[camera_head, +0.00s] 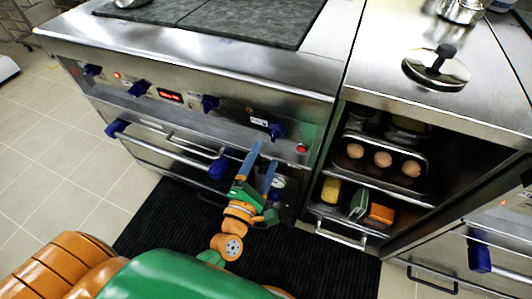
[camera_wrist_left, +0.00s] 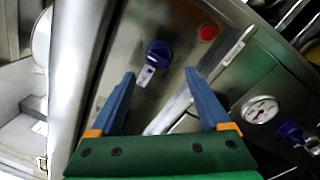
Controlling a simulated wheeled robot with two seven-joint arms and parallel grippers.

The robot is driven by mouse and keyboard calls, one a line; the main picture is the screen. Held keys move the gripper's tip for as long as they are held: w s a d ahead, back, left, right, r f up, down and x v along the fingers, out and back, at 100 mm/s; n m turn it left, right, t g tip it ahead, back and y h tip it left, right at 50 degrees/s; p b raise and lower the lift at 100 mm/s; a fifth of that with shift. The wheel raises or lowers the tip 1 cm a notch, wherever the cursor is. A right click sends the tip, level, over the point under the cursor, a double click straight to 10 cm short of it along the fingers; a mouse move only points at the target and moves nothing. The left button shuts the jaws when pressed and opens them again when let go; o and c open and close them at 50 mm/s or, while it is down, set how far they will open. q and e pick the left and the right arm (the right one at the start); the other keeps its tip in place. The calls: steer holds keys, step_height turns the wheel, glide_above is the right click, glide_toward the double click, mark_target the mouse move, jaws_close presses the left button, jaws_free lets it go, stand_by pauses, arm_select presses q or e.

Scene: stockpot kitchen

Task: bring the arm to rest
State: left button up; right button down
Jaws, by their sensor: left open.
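My left gripper (camera_head: 263,160) is in front of the stove's front panel, with its blue fingers apart and pointing toward the panel. Nothing shows between the fingers. In the left wrist view, the open gripper (camera_wrist_left: 160,74) faces the steel panel, with a blue knob (camera_wrist_left: 159,54) seen between and beyond the fingertips. A red button (camera_wrist_left: 208,33) and a round gauge (camera_wrist_left: 260,110) lie to the right. I cannot tell whether the fingers touch the panel. My right gripper is not in view.
The stove (camera_head: 190,55) has several blue knobs and a handle bar (camera_head: 165,148). To the right, an open cabinet holds a tray of round brown items (camera_head: 383,160), a yellow item (camera_head: 331,190) and an orange one (camera_head: 381,213). A lid (camera_head: 436,70) lies on the counter. A dark mat (camera_head: 330,262) covers the floor.

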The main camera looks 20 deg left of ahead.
arm_select(q)
steer(key=s+d+f+m+g+h, duration=0.1)
steer(key=s+f+m+g, duration=0.3)
steer(key=f+m, duration=0.5)
steer(key=s+f+m+g+h, duration=0.1)
steer(key=s+f+m+g, duration=0.35)
steer(key=f, duration=0.85)
steer(key=s+a+f+m+g+y, duration=0.15)
steer(key=s+f+m+g, duration=0.25)
steer(key=s+f+m, duration=0.45)
steer(key=s+a+f+m+g, duration=0.2)
steer(key=s+f+m+g, duration=0.1)
steer(key=s, duration=0.5)
steer(key=s+a+f+m+g, duration=0.2)
steer(key=s+a+f+g, duration=0.1)
steer(key=s, duration=0.5)
step_height(320, 180, up, 18)
steer(key=w+p, duration=0.1)
steer(key=p, duration=1.7)
steer(key=shift+d+r+t+y, duration=0.15)
steer(key=shift+r+t+y, duration=0.05)
steer(key=shift+t+y, duration=0.2)
